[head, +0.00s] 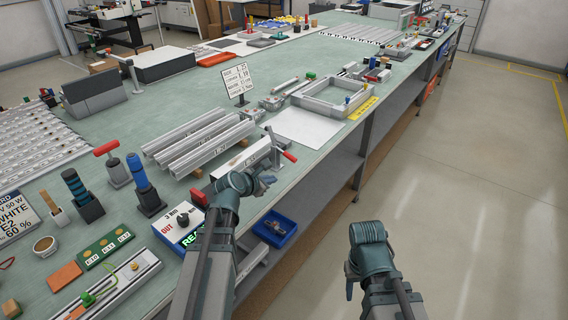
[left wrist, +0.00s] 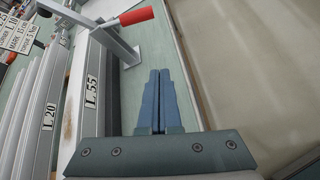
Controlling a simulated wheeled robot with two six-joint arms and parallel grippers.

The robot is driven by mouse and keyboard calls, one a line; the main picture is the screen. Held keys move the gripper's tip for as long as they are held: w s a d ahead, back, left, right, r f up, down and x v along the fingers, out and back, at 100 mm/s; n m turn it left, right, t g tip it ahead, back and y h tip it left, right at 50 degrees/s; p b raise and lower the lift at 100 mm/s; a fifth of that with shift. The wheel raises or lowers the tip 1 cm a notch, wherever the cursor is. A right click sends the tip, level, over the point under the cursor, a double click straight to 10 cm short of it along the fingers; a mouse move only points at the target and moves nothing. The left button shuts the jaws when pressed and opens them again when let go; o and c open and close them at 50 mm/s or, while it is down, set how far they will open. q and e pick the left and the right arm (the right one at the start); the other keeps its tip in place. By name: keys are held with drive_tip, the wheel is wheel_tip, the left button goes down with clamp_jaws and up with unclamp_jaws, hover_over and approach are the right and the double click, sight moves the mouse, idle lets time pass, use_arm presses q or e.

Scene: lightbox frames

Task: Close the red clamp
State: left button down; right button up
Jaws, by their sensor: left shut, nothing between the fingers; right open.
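The clamp has a red handle (head: 289,155) on a metal lever, near the table's right edge by a profile marked L 55. In the left wrist view the red handle (left wrist: 137,16) sticks out to the right at the top, above a grey metal bracket (left wrist: 122,45). My left gripper (head: 268,183) is shut and empty, beside the table edge and nearer to me than the handle. In the left wrist view its blue fingers (left wrist: 160,72) are together, below and right of the handle, apart from it. My right gripper (head: 349,284) is open over the floor, away from the table; its fingers are mostly hidden.
Several aluminium profiles (head: 200,139) lie left of the clamp. A white box with a red button (head: 198,197) and a blue bin (head: 275,229) are near my left arm. A white sheet (head: 303,127) lies beyond the clamp. The floor at right is clear.

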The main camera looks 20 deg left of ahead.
use_arm(q)
drive_tip(key=shift+w+a+r+n+t, duration=0.15)
drive_tip(key=shift+w+a+r+n, duration=0.15)
drive_tip(key=shift+n, duration=0.2)
drive_tip(key=shift+w+a+r+n+t, duration=0.1)
drive_tip(key=shift+a+r+n+t, duration=0.05)
drive_tip(key=shift+a+n, duration=0.3)
drive_tip(key=shift+d, duration=0.1)
drive_tip(key=b+x, duration=0.5)
drive_tip(key=x, duration=0.4)
drive_tip(key=shift+w+f, duration=0.15)
drive_tip(key=shift+f, duration=0.15)
drive_tip(key=shift+w+d+r+p, duration=0.15)
drive_tip(key=shift+d+r+p, duration=0.05)
drive_tip(key=shift+r+p, duration=0.45)
drive_tip(key=shift+w+d+r+p, duration=0.15)
drive_tip(key=shift+r+p, duration=0.4)
drive_tip(key=shift+p, duration=0.05)
drive_tip(key=shift+w+d+r+p, duration=0.1)
drive_tip(key=shift+d+r+p, duration=0.2)
drive_tip(key=shift+r+p, duration=0.45)
drive_tip(key=shift+r, duration=0.1)
